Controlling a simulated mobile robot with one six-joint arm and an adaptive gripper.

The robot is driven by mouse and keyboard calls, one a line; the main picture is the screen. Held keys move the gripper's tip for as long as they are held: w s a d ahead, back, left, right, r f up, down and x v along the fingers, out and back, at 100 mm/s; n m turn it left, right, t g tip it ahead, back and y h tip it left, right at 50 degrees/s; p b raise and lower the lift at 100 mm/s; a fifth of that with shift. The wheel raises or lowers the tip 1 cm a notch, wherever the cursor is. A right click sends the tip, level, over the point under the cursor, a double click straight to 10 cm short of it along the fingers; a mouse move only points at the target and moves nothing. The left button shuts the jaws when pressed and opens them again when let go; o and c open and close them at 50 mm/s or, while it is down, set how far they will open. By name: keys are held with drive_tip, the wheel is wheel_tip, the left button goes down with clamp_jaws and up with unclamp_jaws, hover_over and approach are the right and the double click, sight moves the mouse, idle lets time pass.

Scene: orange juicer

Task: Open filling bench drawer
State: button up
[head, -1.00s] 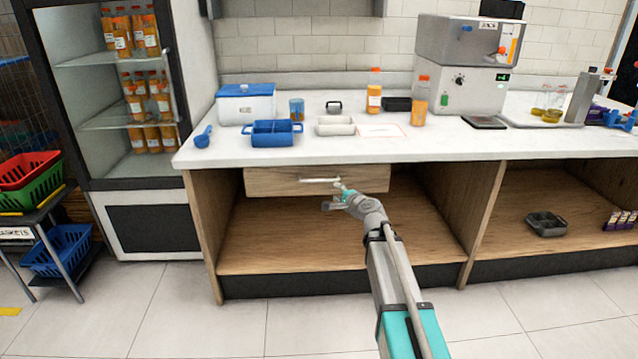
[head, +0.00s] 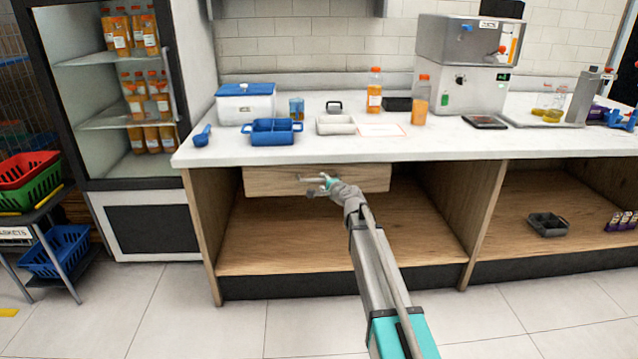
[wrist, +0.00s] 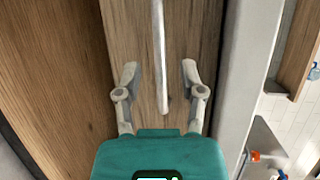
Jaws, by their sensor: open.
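The filling bench drawer (head: 268,181) is a wooden front under the white counter, and it looks shut. Its silver bar handle (head: 314,179) runs level across the front. In the wrist view the handle (wrist: 159,50) runs up the picture, with its near end between my fingers. My gripper (head: 318,187) is at the right part of the handle. In the wrist view my gripper (wrist: 160,75) is open, one finger on each side of the handle, with gaps showing on both sides. I cannot tell whether the fingertips touch the drawer front.
The white counter (head: 350,148) overhangs the drawer and carries a blue divided tray (head: 272,138), a cooler box, bottles and a juicer (head: 462,75). An open wooden shelf (head: 290,245) lies below. A fridge (head: 150,215) stands left. The floor in front is clear.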

sight(320, 180)
drive_tip(key=shift+x, duration=1.85)
clamp_jaws()
